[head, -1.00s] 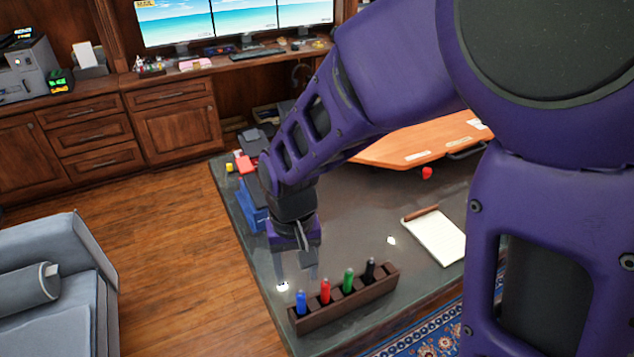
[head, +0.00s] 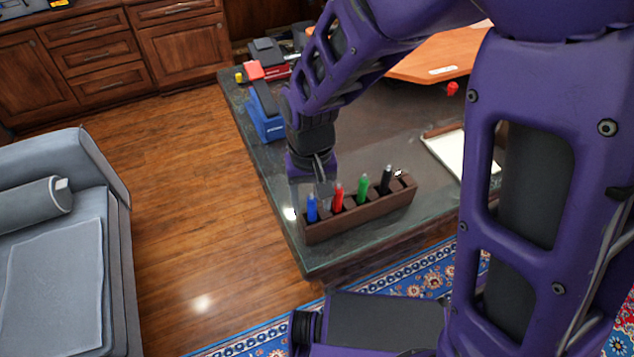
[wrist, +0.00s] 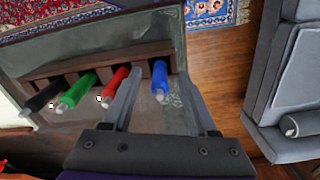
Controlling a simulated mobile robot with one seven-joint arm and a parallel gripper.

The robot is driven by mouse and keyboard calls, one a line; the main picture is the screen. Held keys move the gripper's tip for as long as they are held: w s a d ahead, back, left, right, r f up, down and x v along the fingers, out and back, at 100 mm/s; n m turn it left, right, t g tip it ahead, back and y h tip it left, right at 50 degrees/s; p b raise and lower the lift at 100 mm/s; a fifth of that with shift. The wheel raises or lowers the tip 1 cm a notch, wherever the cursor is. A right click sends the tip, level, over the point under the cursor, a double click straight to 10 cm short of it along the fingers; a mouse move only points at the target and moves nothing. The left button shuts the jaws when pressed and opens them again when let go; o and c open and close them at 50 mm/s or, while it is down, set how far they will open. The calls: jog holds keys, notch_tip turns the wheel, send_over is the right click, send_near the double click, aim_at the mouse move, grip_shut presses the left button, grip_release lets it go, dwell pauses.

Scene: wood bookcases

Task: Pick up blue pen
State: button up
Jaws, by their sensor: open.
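The blue pen (head: 312,208) stands in the leftmost slot of a dark wooden pen holder (head: 362,220). In the wrist view the blue pen (wrist: 160,82) appears between the two fingers of my open gripper (wrist: 162,100), nearer the right one at its outer end. My gripper (head: 322,188) is right above and behind the blue and red pens in the head view. The red pen (wrist: 116,88) lies just outside the left finger and partly overlaps it in the picture. I cannot tell whether any finger touches a pen.
A green pen (head: 362,188) and a black pen (head: 386,179) stand further right in the holder. A notepad (head: 460,152), a blue stapler-like item (head: 266,122) and a wooden board (head: 435,57) are on the desk. A grey sofa (head: 60,240) stands left.

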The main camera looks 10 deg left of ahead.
grip_shut()
jog(key=shift+r, duration=0.15)
dwell(0.4)
